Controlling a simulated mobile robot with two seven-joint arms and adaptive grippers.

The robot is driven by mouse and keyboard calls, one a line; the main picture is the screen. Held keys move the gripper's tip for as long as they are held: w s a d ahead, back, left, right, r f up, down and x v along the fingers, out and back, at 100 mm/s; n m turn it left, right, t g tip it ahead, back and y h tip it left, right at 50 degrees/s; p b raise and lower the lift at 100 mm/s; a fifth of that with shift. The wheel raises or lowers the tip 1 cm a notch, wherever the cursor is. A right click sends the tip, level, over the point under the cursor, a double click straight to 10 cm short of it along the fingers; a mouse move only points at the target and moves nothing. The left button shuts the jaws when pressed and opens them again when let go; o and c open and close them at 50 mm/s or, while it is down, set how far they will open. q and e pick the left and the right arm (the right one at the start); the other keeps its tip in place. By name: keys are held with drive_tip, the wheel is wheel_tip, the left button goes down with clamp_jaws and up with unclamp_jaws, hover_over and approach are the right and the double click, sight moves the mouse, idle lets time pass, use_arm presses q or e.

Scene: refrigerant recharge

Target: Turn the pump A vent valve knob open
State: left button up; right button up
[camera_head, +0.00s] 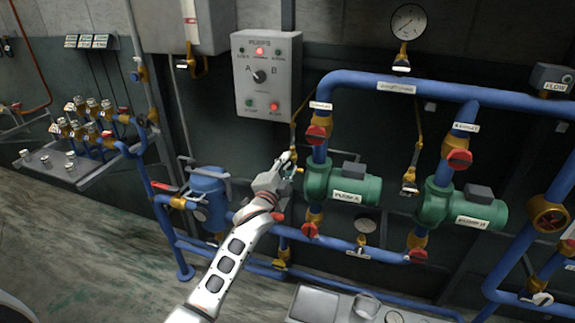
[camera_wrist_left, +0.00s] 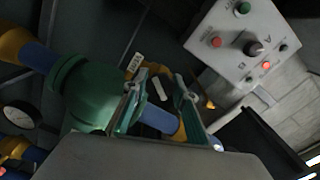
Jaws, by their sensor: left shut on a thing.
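Pump A is a green body (camera_head: 318,183) with a white label, and it also shows in the left wrist view (camera_wrist_left: 75,88). My left gripper (camera_head: 288,165) is at the left side of pump A, near its upper part. My right gripper is in neither view.
A grey pump control box (camera_head: 268,75) hangs on the wall above. Red valve handles (camera_head: 317,132) and blue pipes (camera_head: 400,84) surround the pump. Pump B (camera_head: 443,208) stands to the right. A blue tank (camera_head: 208,190) is left of my arm. Open floor lies at lower left.

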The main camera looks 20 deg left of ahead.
use_arm(q)
drive_tip(key=n, duration=0.6)
drive_tip(key=shift+n, duration=0.4)
idle(0.4)
drive_tip(key=o, duration=1.1)
drive_tip(key=s, duration=1.2)
drive_tip(key=shift+a, duration=0.15)
